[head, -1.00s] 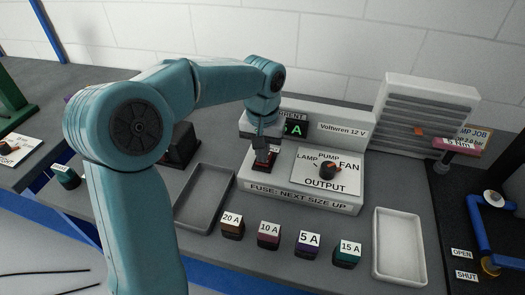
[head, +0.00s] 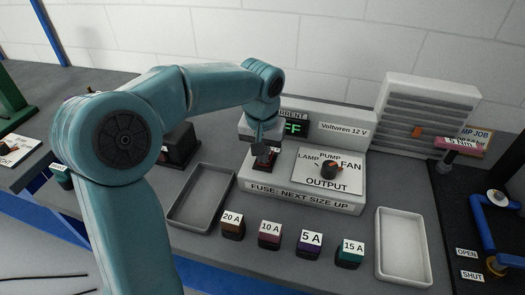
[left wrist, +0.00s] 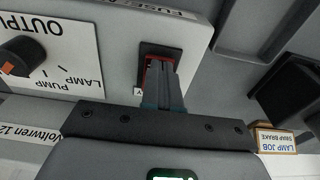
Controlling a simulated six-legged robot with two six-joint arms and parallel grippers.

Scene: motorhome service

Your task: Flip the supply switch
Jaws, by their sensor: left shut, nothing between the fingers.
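The supply switch (head: 263,162) is a red rocker in a dark frame on the left of the grey supply panel (head: 300,199). It also shows in the left wrist view (left wrist: 149,62), partly hidden by my fingers. My left gripper (head: 262,150) is shut and empty, its fingertips right at the switch; I cannot tell whether they touch it. In the left wrist view the closed fingers (left wrist: 160,70) overlap the red rocker. The green display (head: 294,128) behind my wrist is partly covered and shows "FF". My right gripper is not in view.
Fuse blocks, such as the 20 A one (head: 232,227), stand in front. An empty tray (head: 176,215) lies left and another (head: 378,265) right. A dark block (head: 180,145) stands behind the left tray.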

